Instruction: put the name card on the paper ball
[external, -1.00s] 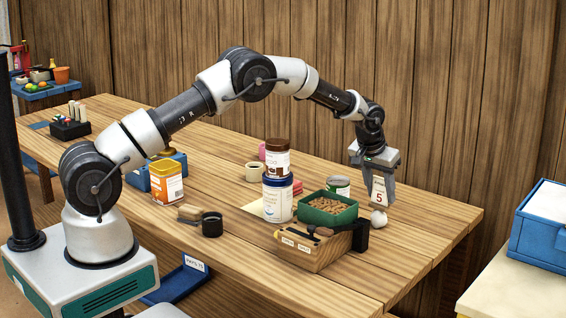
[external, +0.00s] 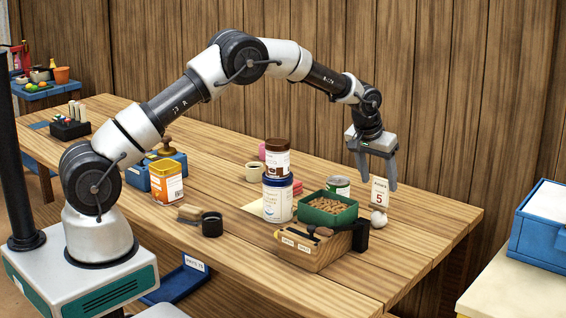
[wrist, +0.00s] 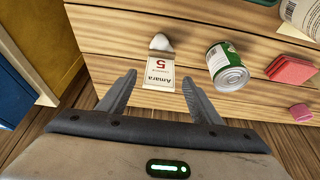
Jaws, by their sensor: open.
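The white name card (external: 380,194), marked "Amara 5", stands roughly upright with its lower edge at the top of the white paper ball (external: 379,218). The ball is near the right end of the table. In the wrist view the card (wrist: 158,75) reads upside down, and its lower edge meets the ball (wrist: 161,43); whether its weight rests on the ball is hard to tell. My gripper (external: 378,184) is open, close to the card. In the wrist view the fingertips (wrist: 158,79) are spread wide on either side of the card, apart from it.
A green-labelled can (external: 338,186), a green tray of brown pieces (external: 345,221) and a wooden box (external: 314,254) stand left of the ball. Stacked jars (external: 278,190) are farther left. The table's right end is clear. A blue bin (external: 541,238) stands off to the right.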

